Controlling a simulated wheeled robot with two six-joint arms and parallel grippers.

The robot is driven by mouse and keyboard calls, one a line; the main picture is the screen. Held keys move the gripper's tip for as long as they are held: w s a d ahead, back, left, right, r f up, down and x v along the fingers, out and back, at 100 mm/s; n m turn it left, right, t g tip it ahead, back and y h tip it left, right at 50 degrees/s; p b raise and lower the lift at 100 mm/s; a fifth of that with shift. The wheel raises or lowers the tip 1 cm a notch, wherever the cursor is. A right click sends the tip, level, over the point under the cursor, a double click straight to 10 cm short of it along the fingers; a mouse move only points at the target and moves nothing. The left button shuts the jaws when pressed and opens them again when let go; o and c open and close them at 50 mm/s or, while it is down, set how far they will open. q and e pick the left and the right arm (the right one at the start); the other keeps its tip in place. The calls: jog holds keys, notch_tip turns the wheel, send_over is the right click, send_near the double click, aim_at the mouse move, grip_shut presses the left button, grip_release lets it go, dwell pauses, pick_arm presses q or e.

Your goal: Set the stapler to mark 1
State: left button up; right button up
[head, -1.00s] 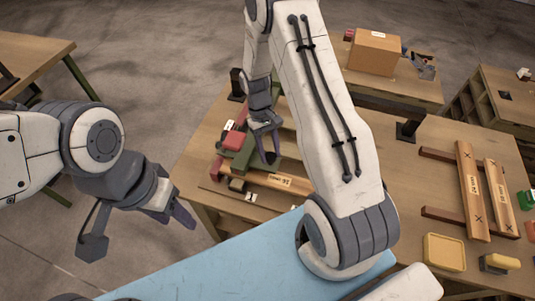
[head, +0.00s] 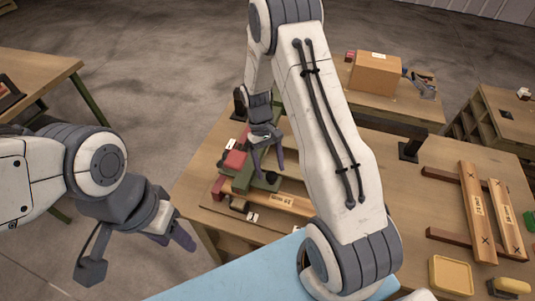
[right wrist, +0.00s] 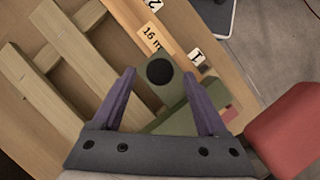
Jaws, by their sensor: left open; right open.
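A green body with a round black disc on its end, probably the stapler (right wrist: 172,88), lies on the board between the open fingers of my right gripper (right wrist: 160,85) in the right wrist view. In the head view my right gripper (head: 267,165) hangs over this green body (head: 243,174), fingers apart; I cannot tell whether they touch it. A white tag reading 1 (right wrist: 195,57) sits just beyond the disc, and a tag reading 2 (right wrist: 153,4) is near the top edge. My left gripper (head: 172,235) is open and empty, off the table to the left.
A red block (right wrist: 288,130) is close beside the right gripper. A wooden strip labelled 16 (right wrist: 150,38) runs past the disc. Wooden rails (head: 475,210), a yellow tray (head: 452,274) and a cardboard box (head: 376,72) are to the right.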

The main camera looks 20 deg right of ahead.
jog(key=b+v, duration=0.2)
jog(key=v, duration=0.7)
jog(key=shift+s, duration=0.1)
